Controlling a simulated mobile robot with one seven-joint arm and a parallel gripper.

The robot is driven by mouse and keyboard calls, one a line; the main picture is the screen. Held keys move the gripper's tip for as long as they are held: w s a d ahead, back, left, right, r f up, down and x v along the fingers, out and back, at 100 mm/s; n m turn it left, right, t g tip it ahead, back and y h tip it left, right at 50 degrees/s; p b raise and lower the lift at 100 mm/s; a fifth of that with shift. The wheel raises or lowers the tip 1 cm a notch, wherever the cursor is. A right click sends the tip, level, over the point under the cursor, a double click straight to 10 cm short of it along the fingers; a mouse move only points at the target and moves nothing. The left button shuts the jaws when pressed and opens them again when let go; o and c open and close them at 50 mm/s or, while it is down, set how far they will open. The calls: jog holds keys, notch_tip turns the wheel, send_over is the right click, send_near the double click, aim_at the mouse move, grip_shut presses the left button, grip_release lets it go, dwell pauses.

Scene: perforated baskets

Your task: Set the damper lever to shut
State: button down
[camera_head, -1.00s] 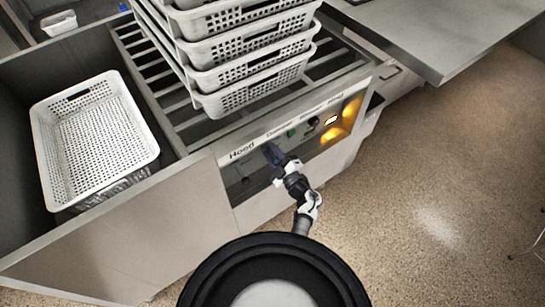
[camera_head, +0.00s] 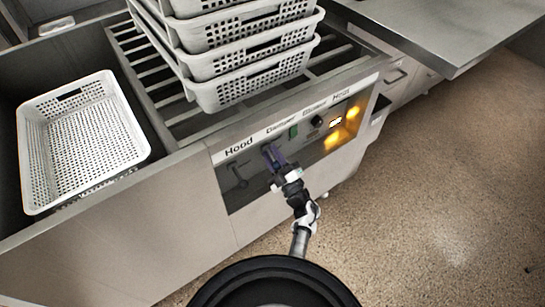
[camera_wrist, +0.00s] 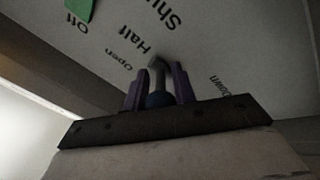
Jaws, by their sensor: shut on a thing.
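The damper lever (camera_wrist: 157,76) is a bent grey stem with a dark round knob, in the wrist view. My gripper (camera_wrist: 158,92) has its two purple fingers on either side of the stem and knob, closed on it. The printed words Open, Half and Shut run beside the lever; its bent end lies near Half and Open, and I cannot tell its exact setting. In the head view my gripper (camera_head: 272,154) is at the control panel (camera_head: 236,204), under the Damper label, and hides the lever there.
Left of my gripper is the hood lever (camera_head: 237,176). Right are a green switch (camera_head: 293,131), a black knob (camera_head: 317,121) and lit amber lamps (camera_head: 335,138). Stacked white baskets (camera_head: 262,78) stand on the slatted rack above; another basket (camera_head: 78,140) sits left. The floor at right is clear.

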jog(key=c, duration=1.2)
grip_release()
jog(key=shift+a, duration=0.2)
jog(key=shift+o, duration=0.2)
jog(key=shift+d+f, duration=0.1)
jog(key=shift+d, duration=0.1)
jog(key=b+v, duration=0.2)
jog(key=v, duration=1.1)
jog(key=shift+s+d, duration=0.2)
jog(key=shift+s, duration=0.1)
